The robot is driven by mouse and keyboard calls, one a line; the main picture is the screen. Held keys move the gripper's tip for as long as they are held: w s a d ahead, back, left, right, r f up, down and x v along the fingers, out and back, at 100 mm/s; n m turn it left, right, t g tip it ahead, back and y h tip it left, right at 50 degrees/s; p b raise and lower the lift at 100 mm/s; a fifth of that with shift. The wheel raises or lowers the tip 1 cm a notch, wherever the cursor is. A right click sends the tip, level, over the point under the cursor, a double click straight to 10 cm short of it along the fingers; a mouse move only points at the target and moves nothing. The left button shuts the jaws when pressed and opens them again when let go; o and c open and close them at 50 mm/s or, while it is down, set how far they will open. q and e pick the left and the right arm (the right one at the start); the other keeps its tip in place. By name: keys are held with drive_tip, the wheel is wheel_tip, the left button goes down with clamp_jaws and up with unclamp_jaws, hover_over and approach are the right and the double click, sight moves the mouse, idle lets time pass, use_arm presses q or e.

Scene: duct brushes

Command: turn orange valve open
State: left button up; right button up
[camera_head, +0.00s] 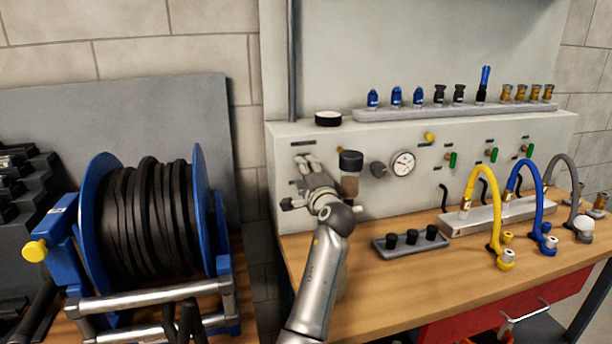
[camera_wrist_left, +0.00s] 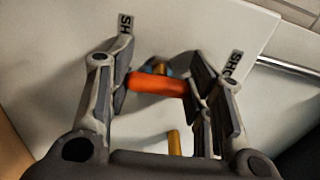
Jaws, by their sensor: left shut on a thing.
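The orange valve handle (camera_wrist_left: 158,83) lies crosswise between the fingers of my left gripper (camera_wrist_left: 160,88) in the left wrist view. The fingers are shut on it, one at each end. Behind the handle is a small blue and brass valve body (camera_wrist_left: 158,67). In the head view my left gripper (camera_head: 308,168) is at the left part of the pale panel front, and the hand hides the orange valve there. My right gripper is not in view.
A dark-capped filter (camera_head: 350,162) and a round gauge (camera_head: 403,164) sit right of the hand. A blue hose reel (camera_head: 197,215) stands at left. Yellow (camera_head: 468,185) and blue hoses (camera_head: 512,190) arch over the wooden bench (camera_head: 385,290).

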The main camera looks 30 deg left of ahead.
use_arm(q)
drive_tip(key=o, duration=1)
drive_tip(key=shift+c, duration=0.2)
drive_tip(key=shift+o, duration=0.4)
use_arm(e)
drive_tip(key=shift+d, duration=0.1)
use_arm(q)
drive_tip(key=v, duration=0.7)
drive_tip(key=shift+s+d, duration=0.15)
drive_tip(key=shift+d, duration=0.05)
